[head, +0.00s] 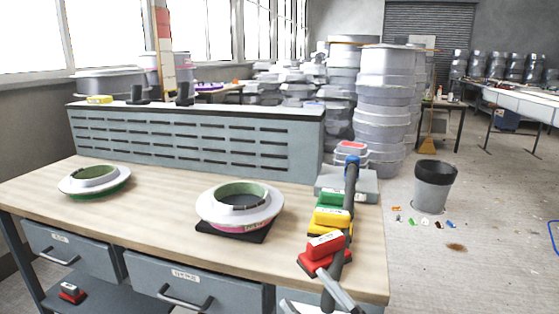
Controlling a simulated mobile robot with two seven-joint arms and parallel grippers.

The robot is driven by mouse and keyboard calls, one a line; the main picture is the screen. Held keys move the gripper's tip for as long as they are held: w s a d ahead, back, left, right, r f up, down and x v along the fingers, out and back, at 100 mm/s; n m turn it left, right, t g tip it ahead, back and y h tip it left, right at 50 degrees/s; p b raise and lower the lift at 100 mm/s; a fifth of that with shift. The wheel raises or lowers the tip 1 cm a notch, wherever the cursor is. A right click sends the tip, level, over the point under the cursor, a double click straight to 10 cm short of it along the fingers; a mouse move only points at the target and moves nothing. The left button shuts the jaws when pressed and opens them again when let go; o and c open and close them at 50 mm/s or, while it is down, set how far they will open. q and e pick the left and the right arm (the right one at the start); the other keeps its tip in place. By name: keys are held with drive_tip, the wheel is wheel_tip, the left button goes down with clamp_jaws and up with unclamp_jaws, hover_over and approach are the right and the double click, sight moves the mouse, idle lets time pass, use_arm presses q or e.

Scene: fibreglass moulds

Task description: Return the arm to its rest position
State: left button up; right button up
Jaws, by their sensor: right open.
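My right gripper (338,288) shows in the head view at the front right of the workbench. It is open, and I see nothing held in it. A slim dark part with a blue top runs up from there, in front of a row of coloured blocks. A red block (325,245) appears close beside it; whether they touch I cannot tell. My left gripper is not in view.
The wooden workbench (150,215) carries a white ring mould (270,208) on a black mat, another ring mould (72,187), a green block (331,198) and a yellow block (325,219). A bin (432,190) stands on the floor. The bench's left front is clear.

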drive_tip(key=s+d+f+m+g+h, duration=0.1)
drive_tip(key=d+f+m+h, duration=0.3)
drive_tip(key=f, duration=0.3)
drive_tip(key=s+d+f+m+h, duration=0.2)
drive_tip(key=d+f+m+h, duration=0.25)
drive_tip(key=f, duration=0.35)
drive_tip(key=s+d+f+m+g+h+p, duration=0.1)
drive_tip(key=s+d+f+m+g+h, duration=0.3)
drive_tip(key=s+f, duration=0.8)
drive_tip(key=d+f+m+g, duration=0.1)
drive_tip(key=d+g, duration=0.1)
drive_tip(key=shift+d+f+m+p, duration=0.3)
drive_tip(key=shift+d+m, duration=0.05)
drive_tip(key=shift+d, duration=0.05)
